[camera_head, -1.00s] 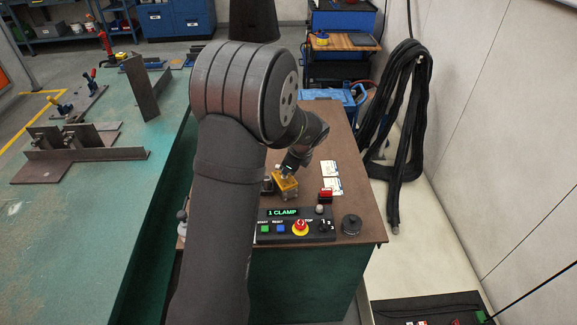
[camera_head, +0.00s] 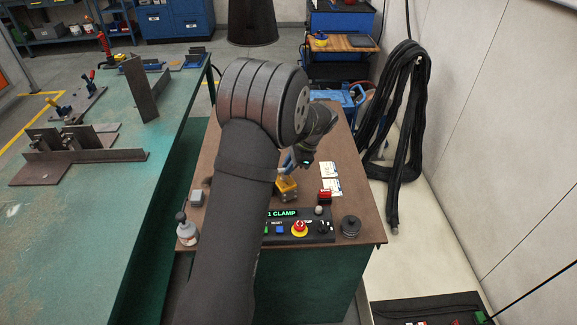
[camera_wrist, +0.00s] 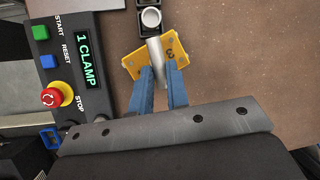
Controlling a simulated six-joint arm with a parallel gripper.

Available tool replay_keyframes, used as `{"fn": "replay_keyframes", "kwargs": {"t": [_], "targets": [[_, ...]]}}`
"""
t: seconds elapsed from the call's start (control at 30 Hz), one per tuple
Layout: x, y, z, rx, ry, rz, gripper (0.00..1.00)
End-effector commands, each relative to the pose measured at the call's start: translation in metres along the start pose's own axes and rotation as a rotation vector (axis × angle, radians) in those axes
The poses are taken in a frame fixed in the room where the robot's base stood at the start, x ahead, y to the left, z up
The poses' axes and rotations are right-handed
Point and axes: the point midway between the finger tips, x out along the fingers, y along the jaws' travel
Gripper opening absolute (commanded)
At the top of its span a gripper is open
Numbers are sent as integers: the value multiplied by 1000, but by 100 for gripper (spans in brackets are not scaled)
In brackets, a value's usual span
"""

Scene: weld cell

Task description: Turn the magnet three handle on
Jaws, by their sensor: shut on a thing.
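Magnet three is a yellow block (camera_wrist: 138,62) marked 3, with a silver handle bar (camera_wrist: 155,48) across its top. It also shows on the brown bench in the head view (camera_head: 286,190). My gripper (camera_wrist: 160,72) has its two blue fingers on either side of the silver bar and is shut on it. In the head view my gripper (camera_head: 288,170) reaches down to the yellow block from above. The fingertips partly cover the bar and block, so I cannot tell the handle's exact setting.
A control box (camera_head: 318,238) with a green "1 CLAMP" display and a red stop button (camera_head: 300,229) stands close in front of the magnet. A dark part with a pale ring (camera_wrist: 151,17) adjoins the block.

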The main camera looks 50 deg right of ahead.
Motion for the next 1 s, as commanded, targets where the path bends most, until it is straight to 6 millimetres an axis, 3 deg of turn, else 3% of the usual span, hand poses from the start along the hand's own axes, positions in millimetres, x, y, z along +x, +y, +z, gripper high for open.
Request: {"fn": "replay_keyframes", "kwargs": {"t": [0.4, 1.0], "targets": [[0, -5, -1, -215, -45, 87, 0], [0, -6, -1, -262, -55, 106, 0]]}}
